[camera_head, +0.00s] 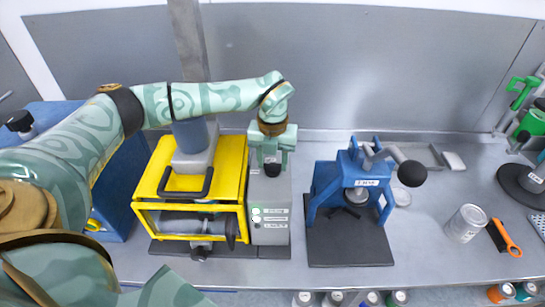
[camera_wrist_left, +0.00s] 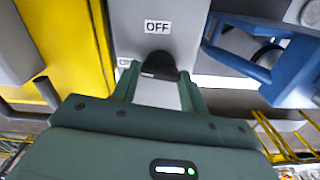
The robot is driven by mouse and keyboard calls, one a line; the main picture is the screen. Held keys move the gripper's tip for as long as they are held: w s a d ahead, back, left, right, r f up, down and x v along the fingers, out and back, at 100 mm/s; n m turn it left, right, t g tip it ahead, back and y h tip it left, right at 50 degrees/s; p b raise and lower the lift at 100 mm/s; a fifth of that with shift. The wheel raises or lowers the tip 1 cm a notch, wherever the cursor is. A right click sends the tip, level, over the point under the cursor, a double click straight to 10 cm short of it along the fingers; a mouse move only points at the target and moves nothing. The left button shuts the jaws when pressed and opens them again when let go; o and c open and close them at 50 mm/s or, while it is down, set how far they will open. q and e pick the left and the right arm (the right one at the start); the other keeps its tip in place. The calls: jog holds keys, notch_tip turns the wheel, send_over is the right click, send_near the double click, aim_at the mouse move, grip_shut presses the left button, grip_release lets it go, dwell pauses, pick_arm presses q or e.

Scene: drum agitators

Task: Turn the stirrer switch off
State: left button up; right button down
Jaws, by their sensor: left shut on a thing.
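The stirrer switch has a black knob (camera_head: 272,170) on top of a grey control box (camera_head: 270,210), beside the yellow-framed machine (camera_head: 241,190). My left gripper (camera_head: 272,155) reaches down over the box from behind and is shut on the knob. In the left wrist view the black knob (camera_wrist_left: 158,65) sits between the two green fingers (camera_wrist_left: 158,88). An "OFF" label (camera_wrist_left: 157,27) shows on the box face beyond the knob. A second label is mostly hidden by the left finger. My right gripper is not in view.
A blue press-like stand (camera_head: 350,190) with a dark ball-ended handle stands to the right on a dark base. A grey wall stands behind.

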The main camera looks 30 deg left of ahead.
aim_at(273, 163)
pick_arm(q)
jog(key=m+p, duration=0.2)
jog(key=m, duration=0.1)
jog(key=shift+r+m, duration=0.2)
jog(key=shift+m, duration=0.1)
jog(key=m+p, duration=0.2)
jog(key=m, duration=0.2)
jog(key=shift+w+m, duration=0.1)
jog(key=shift+m, duration=0.2)
jog(key=m+p, duration=0.1)
jog(key=m, duration=0.3)
jog(key=shift+m+p, duration=0.75)
jog(key=shift+m, duration=1.35)
jog(key=o, duration=1)
jog(key=shift+f, duration=0.15)
notch_tip(273, 163, up, 16)
jog(key=shift+r+b, duration=0.2)
jog(key=shift+b, duration=0.95)
